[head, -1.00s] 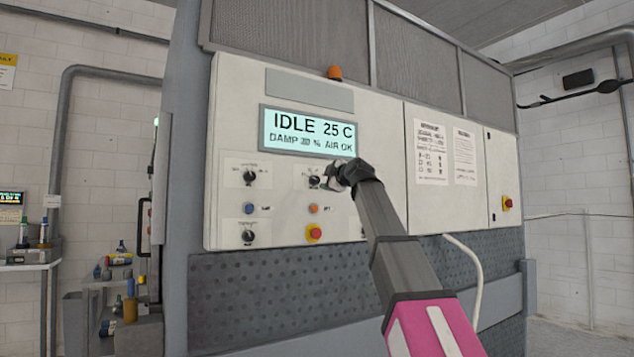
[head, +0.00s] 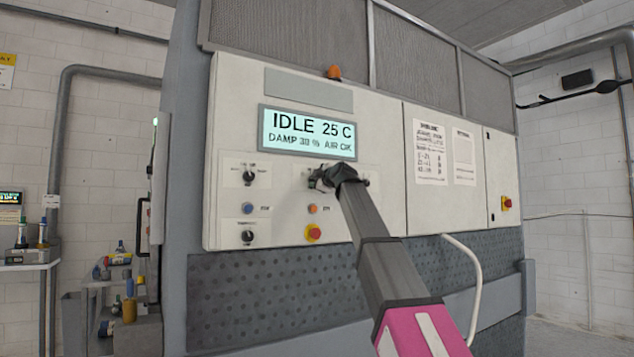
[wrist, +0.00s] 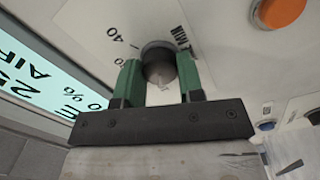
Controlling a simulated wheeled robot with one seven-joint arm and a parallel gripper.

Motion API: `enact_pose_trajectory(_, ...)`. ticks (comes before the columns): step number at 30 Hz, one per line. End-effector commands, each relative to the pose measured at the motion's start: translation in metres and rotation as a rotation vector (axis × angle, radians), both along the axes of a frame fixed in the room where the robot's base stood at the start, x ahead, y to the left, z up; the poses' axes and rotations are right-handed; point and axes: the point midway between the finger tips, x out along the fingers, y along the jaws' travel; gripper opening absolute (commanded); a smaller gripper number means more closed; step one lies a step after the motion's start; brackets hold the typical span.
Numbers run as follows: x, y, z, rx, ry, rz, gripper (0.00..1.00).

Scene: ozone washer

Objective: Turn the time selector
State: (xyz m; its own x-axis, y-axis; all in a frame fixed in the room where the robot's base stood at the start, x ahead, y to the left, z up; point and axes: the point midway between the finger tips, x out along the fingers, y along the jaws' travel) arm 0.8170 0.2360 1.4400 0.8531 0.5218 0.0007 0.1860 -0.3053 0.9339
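The time selector is a round dark knob (wrist: 158,62) with a lighter grey front, on the white control panel (head: 385,140). Dial marks "40" and "MIN" show around it in the wrist view. My gripper (wrist: 161,78) has its two green fingers apart, one on each side of the knob. A narrow gap seems to remain, but contact at the sides cannot be told for sure. In the head view my gripper (head: 318,180) covers the knob. The display (head: 307,133) reads IDLE, 25 C, AIR OK.
Two other dark knobs, an upper left one (head: 249,177) and a lower left one (head: 248,237), sit on the panel. Below my gripper are an orange button (head: 312,209) and a red stop button (head: 313,233). A white hose (head: 474,270) hangs at right.

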Motion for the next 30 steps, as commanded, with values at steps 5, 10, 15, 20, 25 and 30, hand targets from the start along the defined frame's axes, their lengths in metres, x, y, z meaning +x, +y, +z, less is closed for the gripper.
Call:
enact_pose_trajectory(5, -0.0003, 0.0, -0.0005, 0.004, 0.005, 0.001, 0.12)
enact_pose_trajectory(10, -0.0003, 0.0, -0.0005, 0.037, 0.027, 0.001, 0.12)
enact_pose_trajectory(15, -0.0004, -0.0001, -0.0005, 0.114, 0.08, 0.001, 0.12)
enact_pose_trajectory(20, -0.0004, -0.0002, -0.0004, 0.223, 0.153, 0.0, 0.12)
enact_pose_trajectory(25, -0.0005, -0.0002, -0.0004, 0.356, 0.243, 0.0, 0.12)
enact_pose_trajectory(30, -0.0005, -0.0002, -0.0004, 0.49, 0.333, 0.001, 0.12)
